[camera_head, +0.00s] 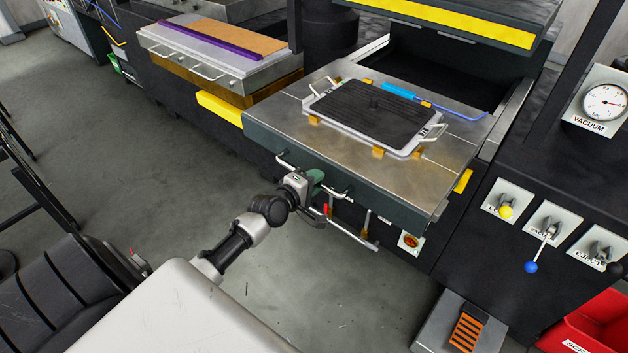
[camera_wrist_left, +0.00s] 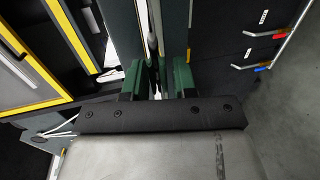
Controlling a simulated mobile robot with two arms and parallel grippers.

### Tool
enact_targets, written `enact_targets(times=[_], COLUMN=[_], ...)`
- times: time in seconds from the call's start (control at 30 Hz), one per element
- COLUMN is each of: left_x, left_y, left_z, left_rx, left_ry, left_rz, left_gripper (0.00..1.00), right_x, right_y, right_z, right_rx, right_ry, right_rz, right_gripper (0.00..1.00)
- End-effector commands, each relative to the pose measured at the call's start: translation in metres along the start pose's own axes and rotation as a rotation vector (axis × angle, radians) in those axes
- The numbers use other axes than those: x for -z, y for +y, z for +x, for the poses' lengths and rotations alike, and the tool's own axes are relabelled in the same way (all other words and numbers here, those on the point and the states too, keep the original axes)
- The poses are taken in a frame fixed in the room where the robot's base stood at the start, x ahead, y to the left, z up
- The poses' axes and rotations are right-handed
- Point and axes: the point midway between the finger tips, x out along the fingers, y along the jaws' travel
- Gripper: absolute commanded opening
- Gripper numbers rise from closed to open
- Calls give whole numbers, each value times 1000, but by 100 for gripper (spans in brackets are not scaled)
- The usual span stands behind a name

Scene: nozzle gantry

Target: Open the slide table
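The slide table (camera_head: 270,118) is a bare metal slab with a dark green front face. It stands out in front of the dark press opening. A silver bar handle (camera_head: 335,193) runs along its front face. My left gripper (camera_head: 315,180) is at the middle of this handle and hides part of it. In the left wrist view, its green fingers (camera_wrist_left: 158,80) are close together with the handle bar (camera_wrist_left: 151,35) between them, and they look shut on it. My right gripper is not in view.
A dark ribbed plate (camera_head: 365,108) in a light tray and a blue-handled tool (camera_head: 398,91) lie on the table. Control levers (camera_head: 545,240) and a foot pedal (camera_head: 466,328) are at right.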

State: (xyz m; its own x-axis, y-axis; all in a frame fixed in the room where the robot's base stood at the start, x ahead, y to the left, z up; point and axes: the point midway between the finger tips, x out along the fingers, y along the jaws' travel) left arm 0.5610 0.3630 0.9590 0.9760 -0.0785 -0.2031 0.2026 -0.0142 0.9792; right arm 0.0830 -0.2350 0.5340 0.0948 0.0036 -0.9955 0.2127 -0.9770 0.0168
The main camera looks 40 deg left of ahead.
Motion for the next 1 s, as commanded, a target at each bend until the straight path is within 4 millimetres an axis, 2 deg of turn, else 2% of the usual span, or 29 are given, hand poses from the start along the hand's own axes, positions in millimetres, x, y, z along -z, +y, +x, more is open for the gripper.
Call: enact_targets(times=[0.1,0.37,0.47,0.57,0.9,1.0], left_x=[0,0,0,0,0,0], left_y=[0,1,0,-1,-1,-2], left_z=[0,-1,-7,-20,-83,-95], left_rx=[-1,-2,-1,0,0,0], left_ry=[1,1,1,1,1,1], left_rz=[0,0,0,0,1,1], left_gripper=[41,41,41,41,41,41], right_x=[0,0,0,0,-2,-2], right_y=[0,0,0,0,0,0], right_z=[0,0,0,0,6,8], right_rx=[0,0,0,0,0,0], right_ry=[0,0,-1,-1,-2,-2], right_rz=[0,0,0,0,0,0], right_gripper=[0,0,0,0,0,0])
